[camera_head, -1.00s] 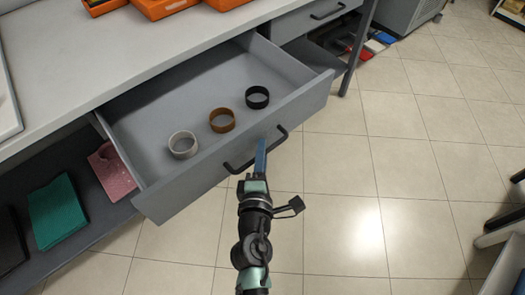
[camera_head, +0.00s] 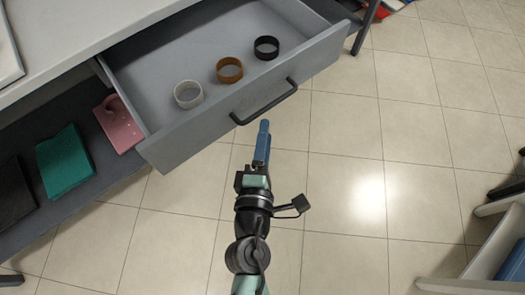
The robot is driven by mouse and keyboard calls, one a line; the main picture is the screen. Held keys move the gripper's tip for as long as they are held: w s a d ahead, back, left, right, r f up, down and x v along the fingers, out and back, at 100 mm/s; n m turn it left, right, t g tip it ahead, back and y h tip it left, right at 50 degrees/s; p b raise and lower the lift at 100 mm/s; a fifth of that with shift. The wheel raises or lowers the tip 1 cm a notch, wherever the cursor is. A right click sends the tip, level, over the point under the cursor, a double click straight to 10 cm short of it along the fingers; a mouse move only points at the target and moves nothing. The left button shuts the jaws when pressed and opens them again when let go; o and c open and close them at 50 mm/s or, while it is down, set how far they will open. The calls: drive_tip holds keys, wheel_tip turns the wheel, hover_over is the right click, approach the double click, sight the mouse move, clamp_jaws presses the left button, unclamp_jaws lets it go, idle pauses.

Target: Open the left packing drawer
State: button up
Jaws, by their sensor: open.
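The left packing drawer (camera_head: 215,113) is pulled well out from under the white counter, its inside in plain view. Its front carries a black bar handle (camera_head: 265,103). Inside lie three rings of tape or band: a white one (camera_head: 188,95), a brown one (camera_head: 230,70) and a black one (camera_head: 266,48). My gripper (camera_head: 262,128), with blue fingers, is in front of the drawer, just below the handle in the picture and apart from it. Its jaws are open and hold nothing.
The white counter (camera_head: 70,40) is at the upper left. On the shelf below lie a pink item (camera_head: 119,125), a green folded cloth (camera_head: 65,162) and a dark one (camera_head: 14,198). Tiled floor (camera_head: 340,200) is clear in front; a grey bin-like object (camera_head: 495,255) stands at right.

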drive_tip(key=shift+b+v, duration=0.4)
drive_tip(key=shift+v, duration=1.55)
